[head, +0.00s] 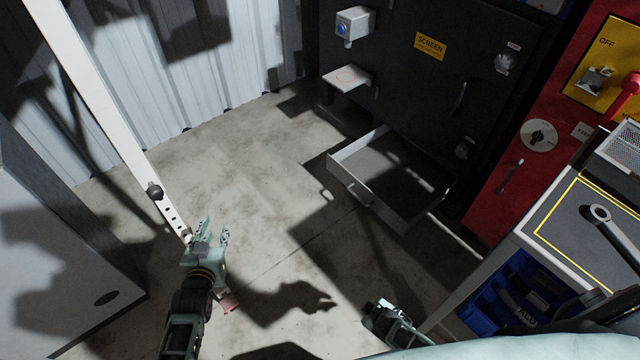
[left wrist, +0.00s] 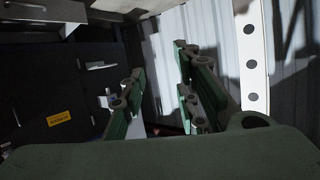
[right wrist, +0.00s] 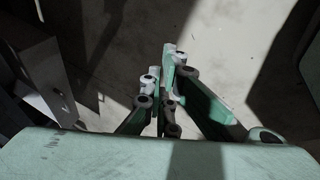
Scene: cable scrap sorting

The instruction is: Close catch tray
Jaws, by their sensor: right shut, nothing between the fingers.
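The catch tray (head: 350,183) is a shallow grey drawer low in the dark cabinet. It is pulled out over the floor, with a small handle on its front wall. My left gripper (head: 208,236) is left of the tray, apart from it, and empty. Its fingers are spread in the left wrist view (left wrist: 158,62). My right gripper (head: 376,306) is below the tray in the picture, near the worktable, and touches nothing I can see. Its fingers are together and empty in the right wrist view (right wrist: 172,55).
The dark cabinet (head: 400,75) carries a yellow screen label. A white perforated post (head: 110,110) rises beside my left gripper. At right stand a red cabinet (head: 510,150) and a worktable (head: 560,225) with a wrench (head: 610,232) on it. Blue bins (head: 510,290) sit below. The floor before the tray is clear.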

